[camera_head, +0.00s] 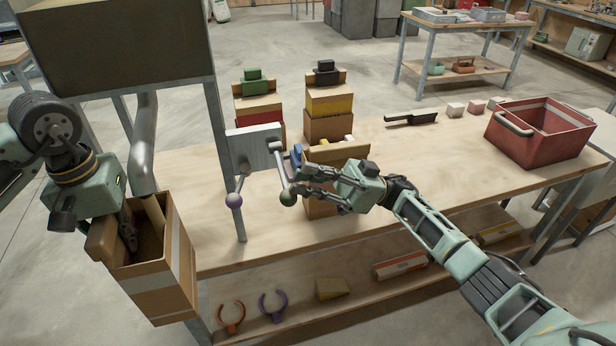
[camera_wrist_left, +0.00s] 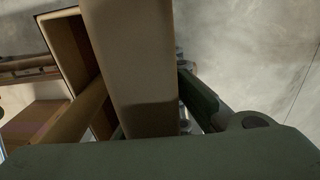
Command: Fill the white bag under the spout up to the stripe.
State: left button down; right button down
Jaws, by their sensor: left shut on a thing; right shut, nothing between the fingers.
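The bag (camera_head: 152,290) under the spout is an open-topped brown cardboard-like bag with a pale white band (camera_head: 182,262). It hangs tilted beside the bench, its mouth below the grey spout (camera_head: 144,150). My left gripper (camera_head: 130,240) is shut on its left wall; the bag also fills much of the left wrist view (camera_wrist_left: 130,60). Its inside is dark, so I cannot tell the fill level. A grey panel (camera_head: 253,148) carries levers with a purple knob (camera_head: 234,200) and a green knob (camera_head: 287,198). My right gripper (camera_head: 303,184) is shut and empty, close beside the green knob.
A red-banded bag (camera_head: 258,110), a yellow-banded bag (camera_head: 330,105) and another brown bag (camera_head: 338,155) stand on the bench (camera_head: 420,165). A black-handled scoop or brush (camera_head: 411,119) and red crate (camera_head: 540,148) are further right. The lower shelf holds orange and purple rings.

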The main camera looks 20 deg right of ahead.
pick_arm(q)
jog(key=shift+r, duration=0.1)
pick_arm(e)
jog(key=shift+f, duration=0.25)
dwell(0.4)
pick_arm(q)
jog(key=shift+w, duration=0.1)
pick_arm(e)
jog(key=d, duration=0.9)
jog(key=shift+d, duration=0.25)
jog(key=shift+w, duration=0.1)
dwell(1.3)
